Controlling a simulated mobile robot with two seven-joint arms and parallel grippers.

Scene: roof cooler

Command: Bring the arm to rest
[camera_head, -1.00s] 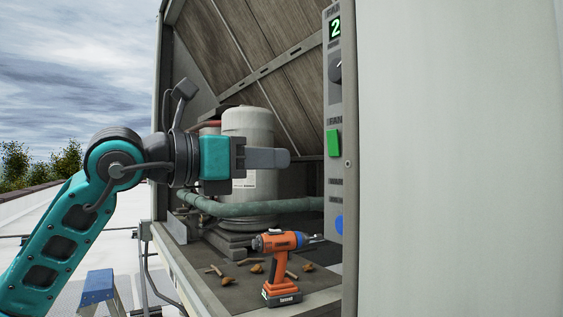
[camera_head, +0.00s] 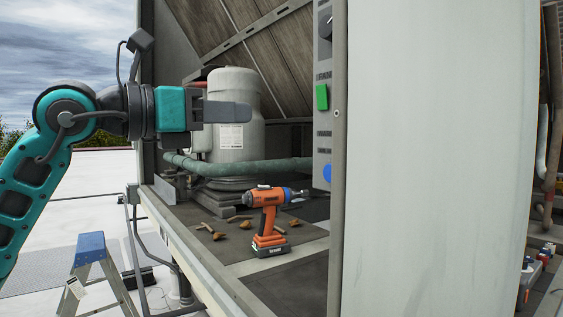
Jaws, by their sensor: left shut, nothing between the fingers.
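My left arm (camera_head: 38,172), teal with dark joints, comes in from the left and is bent at its elbow. My left gripper (camera_head: 235,113) is shut and empty, pointing right. In the picture it overlaps the grey tank (camera_head: 238,150) inside the cooler housing; I cannot tell the depth gap between them. My right gripper is not in view.
An orange cordless driver (camera_head: 268,215) stands on the housing floor, with several dry leaves (camera_head: 214,233) beside it. A control panel (camera_head: 323,120) with a green switch (camera_head: 322,97) is on the post. A pale panel (camera_head: 435,160) fills the right. A stepladder (camera_head: 90,250) stands lower left.

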